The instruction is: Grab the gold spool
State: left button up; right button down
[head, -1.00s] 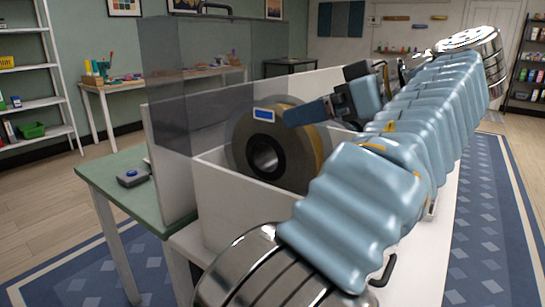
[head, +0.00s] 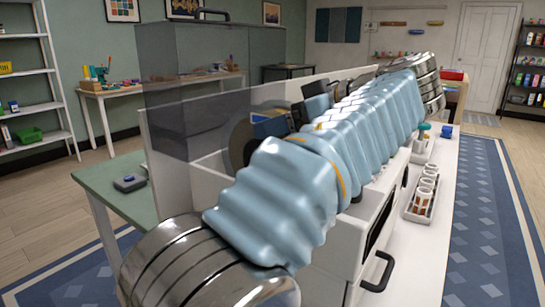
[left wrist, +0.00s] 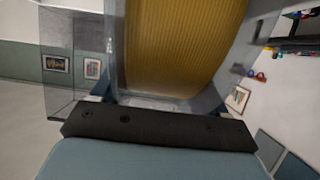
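The gold spool stands upright in a white open bin (head: 212,160), behind a clear panel. In the head view only the left part of its dark flange (head: 240,142) shows; my left arm hides the rest. In the left wrist view the gold winding of the spool (left wrist: 185,45) fills the upper middle, close to the black palm, with a grey flange on each side. My left gripper (head: 285,120) is at the spool, its fingers to the two sides of it. Finger contact with the flanges cannot be made out. My right gripper is in neither view.
A tall clear panel (head: 205,85) and white bin walls stand close around the spool. A tray of cups (head: 425,195) and a black drawer handle (head: 380,272) are on the right.

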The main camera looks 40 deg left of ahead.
pick_arm(q)
grip_shut()
jog(key=shift+r, duration=0.15)
